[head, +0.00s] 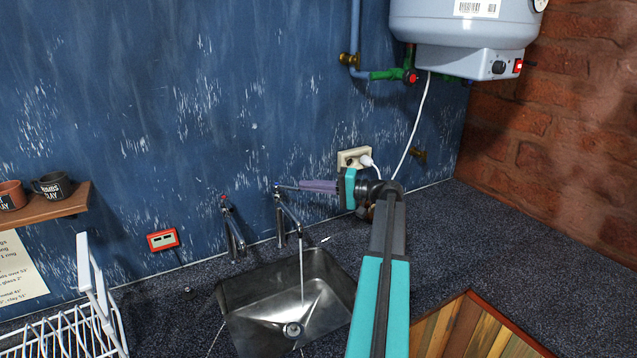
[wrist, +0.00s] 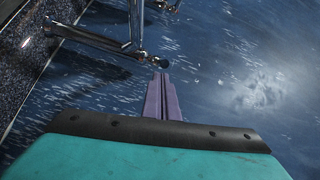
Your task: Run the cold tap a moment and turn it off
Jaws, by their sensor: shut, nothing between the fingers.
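The cold tap (head: 281,222), with a blue mark at its top, stands at the back of the sink. A thin stream of water (head: 301,268) runs from its spout into the steel sink (head: 248,297). My gripper (head: 303,186) is shut and empty, with its purple fingers level with the top of this tap, on its right. In the wrist view the fingertips (wrist: 161,76) are close to the dark rounded end of the tap's handle (wrist: 140,57). I cannot tell whether they touch. The hot tap (head: 231,232), with a red mark, stands to the left.
A white dish rack (head: 78,325) stands at the left front, below a shelf with mugs (head: 52,186). A wall socket (head: 354,157) with a white plug is behind my wrist. A water heater (head: 465,25) hangs above. The counter to the right (head: 500,240) is clear.

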